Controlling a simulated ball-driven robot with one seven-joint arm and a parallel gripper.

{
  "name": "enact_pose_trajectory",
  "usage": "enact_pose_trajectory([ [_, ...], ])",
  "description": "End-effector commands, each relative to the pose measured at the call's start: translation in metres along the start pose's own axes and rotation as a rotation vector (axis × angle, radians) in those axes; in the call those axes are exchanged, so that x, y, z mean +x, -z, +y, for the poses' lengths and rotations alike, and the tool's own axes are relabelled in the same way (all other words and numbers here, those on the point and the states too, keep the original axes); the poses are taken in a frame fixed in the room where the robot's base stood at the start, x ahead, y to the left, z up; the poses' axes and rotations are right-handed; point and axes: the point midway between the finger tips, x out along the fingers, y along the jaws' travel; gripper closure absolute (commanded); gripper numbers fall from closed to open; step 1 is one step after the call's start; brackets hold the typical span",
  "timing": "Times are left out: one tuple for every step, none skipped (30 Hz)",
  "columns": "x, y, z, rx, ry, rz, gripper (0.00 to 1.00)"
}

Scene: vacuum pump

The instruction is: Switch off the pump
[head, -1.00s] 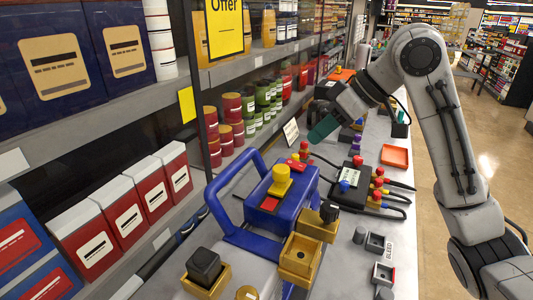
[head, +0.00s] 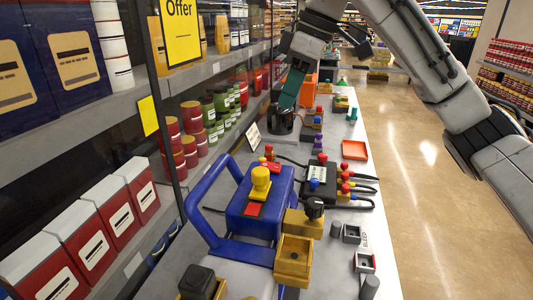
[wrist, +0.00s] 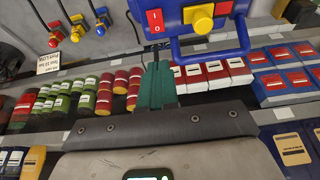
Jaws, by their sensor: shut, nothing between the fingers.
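The pump is a blue box (head: 240,215) with a blue tube handle (head: 196,205) and a yellow knob (head: 261,182) on top. A red rocker switch (head: 270,166) sits at its far end. In the wrist view the switch (wrist: 155,20) is marked I and O, beside the yellow knob (wrist: 198,18); which side is pressed is unclear. My gripper (head: 287,103) has teal fingers, shut and empty, pointing down beyond the pump, apart from it. In the wrist view the fingertips (wrist: 155,65) appear just below the switch in the picture.
Shelves with red and green cans (head: 192,118) line the left side. The aisle floor (head: 430,190) at right is clear.

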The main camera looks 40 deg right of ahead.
Motion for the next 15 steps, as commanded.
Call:
enact_pose_trajectory([
  [0.001, 0.0, 0.0, 0.0, 0.0, 0.0, 1.0],
  [0.001, 0.0, 0.0, 0.0, 0.0, 0.0, 1.0],
  [0.003, 0.0, 0.0, 0.0, 0.001, 0.001, 1.0],
  [0.004, 0.0, 0.0, 0.0, 0.001, 0.001, 1.0],
  [0.007, 0.0, 0.0, 0.0, 0.001, 0.001, 1.0],
  [0.011, 0.0, 0.0, 0.0, 0.002, 0.0, 1.0],
  [0.015, 0.0, 0.0, 0.0, 0.002, -0.001, 1.0],
  [0.019, 0.0, 0.0, 0.0, 0.002, -0.001, 1.0],
  [0.025, 0.0, 0.0, -0.001, 0.002, 0.0, 1.0],
  [0.031, 0.0, 0.0, -0.001, 0.002, 0.0, 1.0],
  [0.036, 0.0, 0.0, -0.001, 0.003, -0.001, 1.0],
  [0.044, 0.0, 0.0, -0.001, 0.003, -0.001, 1.0],
  [0.05, 0.0, 0.0, 0.0, 0.002, -0.001, 1.0],
  [0.056, 0.0, 0.0, 0.0, 0.003, -0.001, 1.0],
  [0.064, 0.0, 0.0, 0.0, 0.003, -0.001, 1.0],
])
